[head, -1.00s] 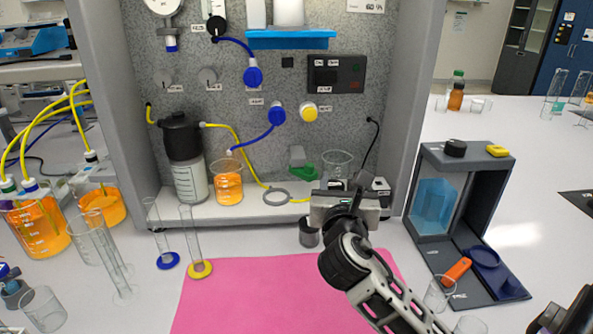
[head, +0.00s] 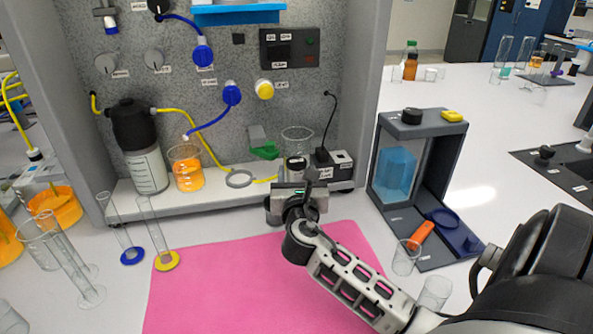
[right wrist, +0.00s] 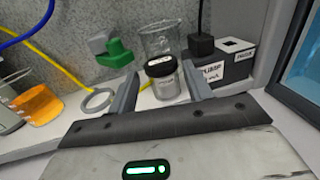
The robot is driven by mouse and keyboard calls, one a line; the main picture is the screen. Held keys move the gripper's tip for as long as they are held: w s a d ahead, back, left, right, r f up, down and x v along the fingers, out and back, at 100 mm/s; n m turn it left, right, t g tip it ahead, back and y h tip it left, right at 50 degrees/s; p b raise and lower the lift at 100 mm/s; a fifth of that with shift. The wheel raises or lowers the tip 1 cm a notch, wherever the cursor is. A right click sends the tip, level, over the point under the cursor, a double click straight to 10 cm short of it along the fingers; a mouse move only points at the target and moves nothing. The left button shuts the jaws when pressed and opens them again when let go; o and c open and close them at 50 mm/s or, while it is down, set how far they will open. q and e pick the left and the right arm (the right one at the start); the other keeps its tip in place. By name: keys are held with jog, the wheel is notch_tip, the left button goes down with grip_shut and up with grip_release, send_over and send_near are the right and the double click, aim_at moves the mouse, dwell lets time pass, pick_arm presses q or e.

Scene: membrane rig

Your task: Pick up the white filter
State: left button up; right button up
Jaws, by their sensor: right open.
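No item is plainly identifiable as a white filter. A small jar (head: 297,167) with a black lid and pale, labelled body stands on the rig's shelf, in front of a clear beaker (head: 296,140). In the right wrist view the same jar (right wrist: 163,82) lies ahead, between the directions of the two fingers. My right gripper (head: 298,187) is open and empty just in front of the shelf; its fingers (right wrist: 160,84) show either side of the jar, and contact cannot be told. My left gripper is out of view.
The pink mat (head: 215,285) is clear except under my arm.

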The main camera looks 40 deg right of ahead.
jog(key=shift+x, duration=1.5)
jog(key=c, duration=0.6)
jog(key=shift+c, duration=0.2)
jog(key=shift+r, duration=0.15)
